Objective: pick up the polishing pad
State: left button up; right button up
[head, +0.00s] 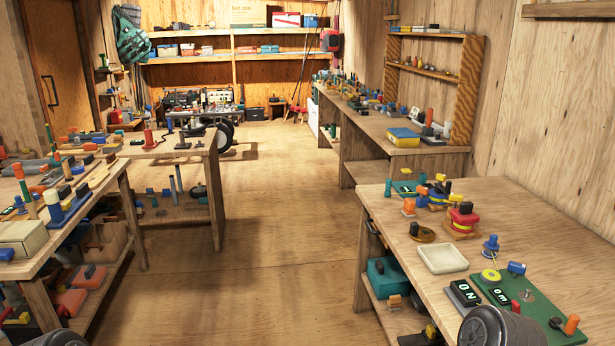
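I cannot tell for certain which thing is the polishing pad. On the right bench (400,238), a small round yellow disc (490,277) lies near the back left corner of a green board. A pale cream rectangular piece (443,259) with rounded corners lies flat to its left, near the bench's front edge. A dark round piece (421,232) lies behind the cream one. Neither gripper shows. Only rounded grey parts of my arms show at the bottom edge, at left and at right, and the right one hides part of the bench's near edge.
The green board (536,309) carries small parts, beside black blocks with pale markings (463,293). A crowded bench (120,178) stands at left. The wooden floor (270,260) between the benches is clear.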

aim_at(409, 209)
jog(key=i, duration=2.4)
jog(key=i+z, duration=0.2)
jog(key=i, duration=0.05)
